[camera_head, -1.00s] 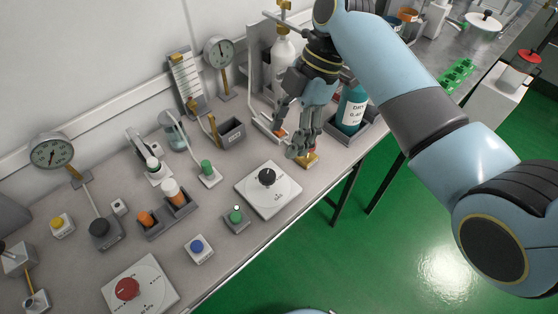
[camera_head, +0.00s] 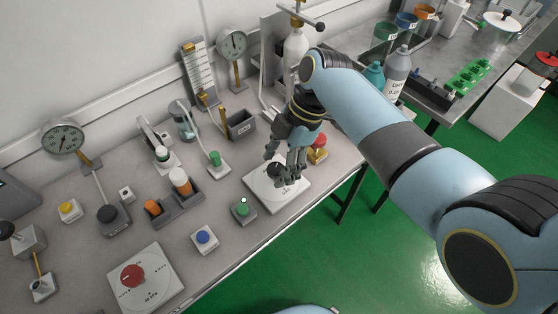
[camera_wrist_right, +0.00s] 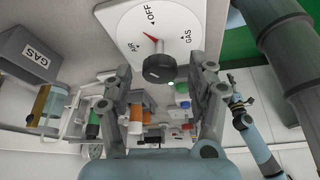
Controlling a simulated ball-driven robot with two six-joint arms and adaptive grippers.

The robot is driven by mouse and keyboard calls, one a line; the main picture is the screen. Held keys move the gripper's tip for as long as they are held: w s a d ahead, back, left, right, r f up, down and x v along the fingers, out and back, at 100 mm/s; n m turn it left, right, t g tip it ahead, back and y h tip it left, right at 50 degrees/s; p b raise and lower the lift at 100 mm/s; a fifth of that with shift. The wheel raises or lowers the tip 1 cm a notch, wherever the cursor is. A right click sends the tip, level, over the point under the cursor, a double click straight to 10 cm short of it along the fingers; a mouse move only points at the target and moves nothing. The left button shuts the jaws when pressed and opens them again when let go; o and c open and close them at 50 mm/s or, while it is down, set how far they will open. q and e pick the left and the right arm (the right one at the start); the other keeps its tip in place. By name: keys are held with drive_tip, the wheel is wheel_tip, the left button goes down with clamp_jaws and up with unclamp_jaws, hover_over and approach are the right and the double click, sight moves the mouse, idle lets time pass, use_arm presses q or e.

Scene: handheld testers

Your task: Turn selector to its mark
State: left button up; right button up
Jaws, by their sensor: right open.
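The selector is a black round knob (camera_head: 275,170) on a square white plate (camera_head: 292,193) on the bench. In the wrist view the knob (camera_wrist_right: 158,68) faces me, and its plate (camera_wrist_right: 125,20) reads OFF, AIR and GAS around the knob. A small red pointed mark (camera_wrist_right: 150,36) lies on the plate between AIR and OFF. My right gripper (camera_head: 287,172) is at the knob, its fingers partly hiding it. In the wrist view the open fingers (camera_wrist_right: 163,72) stand on either side of the knob, with gaps visible. I cannot tell the knob's exact pointing. My left gripper is not in view.
A red and yellow button (camera_head: 318,148) stands just behind the plate. A green button (camera_head: 242,209) and a blue button (camera_head: 204,238) are in front. A second white plate with a red knob (camera_head: 132,275) is at the front left. A GAS box (camera_wrist_right: 28,54) is nearby.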

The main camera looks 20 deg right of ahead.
drive_tip(key=c, duration=1.1)
drive_tip(key=m+p, duration=0.2)
drive_tip(key=p, duration=0.1)
drive_tip(key=shift+s+r+t, duration=0.15)
drive_tip(key=shift+r+t, duration=0.05)
drive_tip(key=shift+t, duration=0.2)
drive_tip(key=shift+c, duration=0.2)
drive_tip(key=shift+m+t+p, duration=0.4)
drive_tip(key=shift+m+p, duration=0.55)
drive_tip(key=shift+m, duration=0.25)
drive_tip(key=shift+s+f+m+t+p, duration=0.15)
drive_tip(key=shift+m+t+p, duration=0.25)
drive_tip(key=shift+m+p, duration=0.5)
drive_tip(key=o, duration=1.1)
drive_tip(key=shift+o, duration=0.2)
